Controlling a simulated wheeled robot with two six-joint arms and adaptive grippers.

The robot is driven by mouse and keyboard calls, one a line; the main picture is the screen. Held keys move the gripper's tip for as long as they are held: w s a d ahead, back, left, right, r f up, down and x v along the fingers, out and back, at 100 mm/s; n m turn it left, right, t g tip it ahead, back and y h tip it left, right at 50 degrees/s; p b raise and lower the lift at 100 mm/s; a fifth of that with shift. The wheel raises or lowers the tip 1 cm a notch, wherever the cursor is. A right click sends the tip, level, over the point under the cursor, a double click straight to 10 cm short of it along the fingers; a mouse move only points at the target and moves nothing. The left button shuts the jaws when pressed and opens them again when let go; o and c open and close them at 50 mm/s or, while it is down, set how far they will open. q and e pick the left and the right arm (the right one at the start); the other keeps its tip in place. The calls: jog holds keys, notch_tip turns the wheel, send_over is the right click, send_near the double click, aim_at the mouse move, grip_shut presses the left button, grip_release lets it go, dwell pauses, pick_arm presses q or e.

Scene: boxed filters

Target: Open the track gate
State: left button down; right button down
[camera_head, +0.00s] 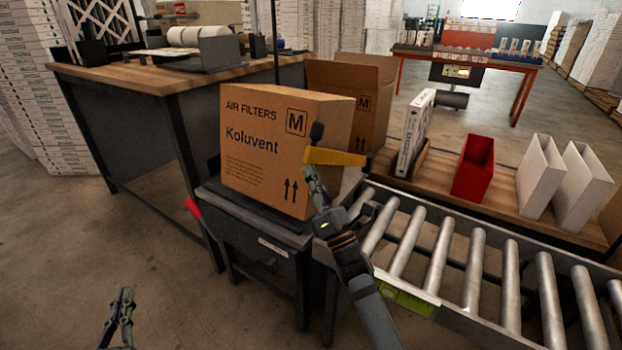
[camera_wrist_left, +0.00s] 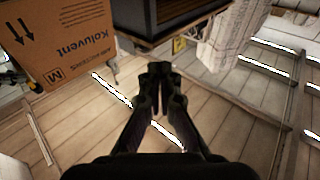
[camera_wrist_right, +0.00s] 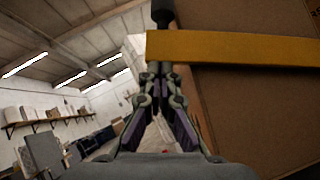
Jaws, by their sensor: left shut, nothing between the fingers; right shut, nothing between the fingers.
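The track gate shows as a yellow bar (camera_head: 337,157) with a black knob (camera_head: 317,131) at its left end. In the right wrist view the yellow bar (camera_wrist_right: 240,49) crosses just beyond my fingertips, with the knob (camera_wrist_right: 162,12) above. My right gripper (camera_head: 309,174) is shut and empty, just below the bar's left end; I cannot tell whether it touches. My left gripper (camera_head: 124,292) is shut and empty over open floor at the lower left, away from the gate.
The carton stands on a dark stand (camera_head: 262,232) with a red handle (camera_head: 193,208). The roller conveyor (camera_head: 437,262) runs off right. Behind it a wooden shelf (camera_head: 440,183) holds a red bin (camera_head: 473,168) and white bins (camera_head: 540,175). A workbench (camera_head: 150,84) stands at left.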

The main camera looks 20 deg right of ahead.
pick_arm(q)
notch_tip(320, 180, down, 10)
jog(key=s+g, duration=0.1)
jog(key=g, duration=0.3)
jog(key=shift+s+d+g+p, duration=0.15)
jog(key=shift+s+g+p, duration=0.15)
jog(key=shift+s+p, duration=0.1)
jog(key=shift+r, duration=0.15)
